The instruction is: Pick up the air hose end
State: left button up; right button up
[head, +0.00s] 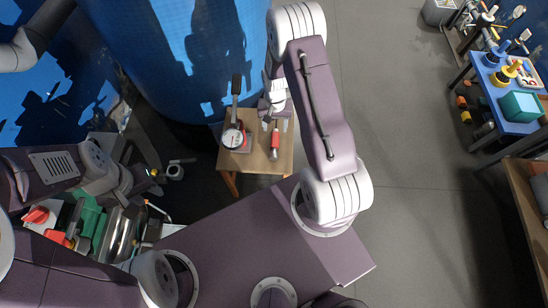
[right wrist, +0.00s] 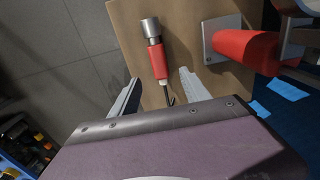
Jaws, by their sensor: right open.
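The air hose end is a small red piece with a silver metal tip. It lies on a small wooden table (head: 258,160) in the head view (head: 275,141) and shows larger in the right wrist view (right wrist: 156,58). A thin dark hooked part comes from its near end. My right gripper (head: 275,124) is above the table beside the hose end. In the right wrist view its two fingers (right wrist: 160,77) are apart and empty, with the hose end showing between and beyond them. My left arm is at the left of the head view; its fingers are not clear.
A pump with a dial gauge (head: 233,138) and dark handle stands left of the hose end; its red body (right wrist: 243,50) is close in the right wrist view. A large blue tank (head: 170,50) rises behind the table. A blue bench (head: 505,75) with items stands at far right.

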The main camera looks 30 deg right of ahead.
aim_at(275, 138)
notch_tip(275, 138, down, 9)
jog(key=b, duration=0.3)
jog(key=shift+r, duration=0.15)
jog(key=shift+c, duration=0.6)
grip_shut()
jog(key=shift+r, duration=0.15)
